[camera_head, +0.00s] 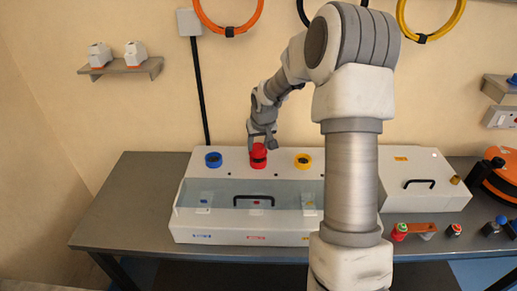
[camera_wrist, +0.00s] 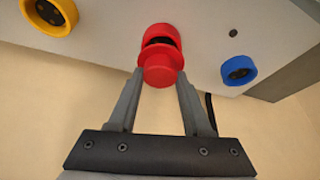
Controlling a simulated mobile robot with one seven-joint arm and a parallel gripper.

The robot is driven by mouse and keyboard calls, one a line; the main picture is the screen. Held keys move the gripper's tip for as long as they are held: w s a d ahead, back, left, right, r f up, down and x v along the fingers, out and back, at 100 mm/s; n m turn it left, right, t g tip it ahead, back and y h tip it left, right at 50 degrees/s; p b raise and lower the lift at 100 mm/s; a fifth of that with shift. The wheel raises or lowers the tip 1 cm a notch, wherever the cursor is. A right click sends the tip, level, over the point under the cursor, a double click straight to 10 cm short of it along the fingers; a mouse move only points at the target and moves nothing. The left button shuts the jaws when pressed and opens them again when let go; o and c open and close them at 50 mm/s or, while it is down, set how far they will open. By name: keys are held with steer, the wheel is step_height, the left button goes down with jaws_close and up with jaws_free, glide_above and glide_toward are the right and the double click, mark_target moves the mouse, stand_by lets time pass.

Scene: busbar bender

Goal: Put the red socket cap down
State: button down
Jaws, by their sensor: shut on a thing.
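The red socket cap (camera_wrist: 158,70) is between the fingertips of my gripper (camera_wrist: 160,80), which is shut on it. In the wrist view the cap is right at a red socket ring on the machine's pale top, tilted so that a dark gap shows between cap and ring. In the head view the cap (camera_head: 258,150) shows under my gripper (camera_head: 262,138) at the middle socket. Whether the cap touches the ring is hard to tell.
A blue socket (camera_head: 213,159) is left of the red one, a yellow socket (camera_head: 303,160) right. The white machine (camera_head: 190,225) has a clear lid with a black handle (camera_head: 254,198). The grey table (camera_head: 115,215) is bare at left.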

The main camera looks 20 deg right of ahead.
steer(key=shift+f, duration=1.05)
steer(key=shift+c, duration=1.7)
jaws_free()
steer(key=shift+f, duration=0.1)
steer(key=shift+r, duration=0.35)
steer(key=v, duration=1.1)
steer(key=shift+s+r, duration=0.15)
steer(key=shift+r, duration=0.15)
steer(key=shift+a, duration=0.1)
